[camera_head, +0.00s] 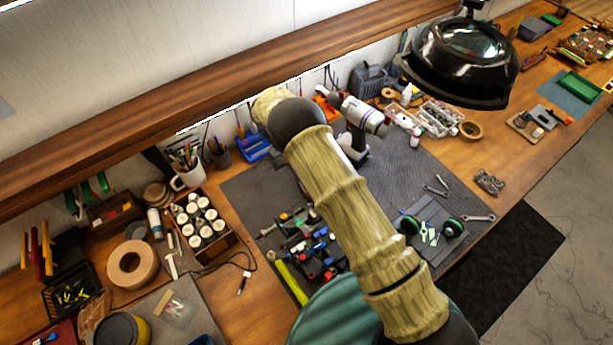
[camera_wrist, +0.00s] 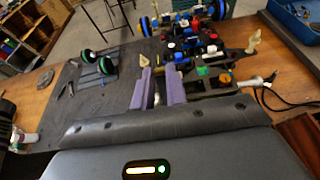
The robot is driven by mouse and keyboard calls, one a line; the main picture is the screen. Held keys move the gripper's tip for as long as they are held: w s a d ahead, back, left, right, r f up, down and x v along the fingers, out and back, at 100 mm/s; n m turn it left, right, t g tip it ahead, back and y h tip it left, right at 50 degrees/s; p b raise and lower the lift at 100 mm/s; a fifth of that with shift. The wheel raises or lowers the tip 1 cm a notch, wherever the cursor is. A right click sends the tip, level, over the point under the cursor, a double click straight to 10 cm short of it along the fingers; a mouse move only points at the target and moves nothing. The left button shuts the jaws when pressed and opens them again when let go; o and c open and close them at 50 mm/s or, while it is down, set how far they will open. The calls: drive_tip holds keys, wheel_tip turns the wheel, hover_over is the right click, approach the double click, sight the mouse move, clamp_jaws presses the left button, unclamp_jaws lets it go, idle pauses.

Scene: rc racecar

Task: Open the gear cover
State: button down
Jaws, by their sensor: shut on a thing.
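The RC racecar (camera_head: 312,245) lies on the dark mat, partly hidden by my arm in the head view. It shows dark parts with blue, red and yellow pieces. In the wrist view the racecar (camera_wrist: 200,45) is ahead and right of my gripper (camera_wrist: 158,70). The two purple fingers are nearly together, shut on a small part at the near left side of the car. This looks like the gear cover, but its outline is mostly hidden between the fingers, and I cannot tell how far it is open. My gripper is hidden behind my arm in the head view.
Black-and-green wheels (camera_head: 452,227) lie on a grey plate right of the car. A power drill (camera_head: 357,118) stands behind. A rack of bottles (camera_head: 203,225) and a cable (camera_head: 246,275) are to the left. A black magnifier lamp (camera_head: 462,55) hangs at upper right.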

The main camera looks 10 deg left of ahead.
drive_tip(key=c, duration=1.4)
unclamp_jaws()
drive_tip(key=shift+w, duration=0.1)
drive_tip(key=shift+r, duration=0.1)
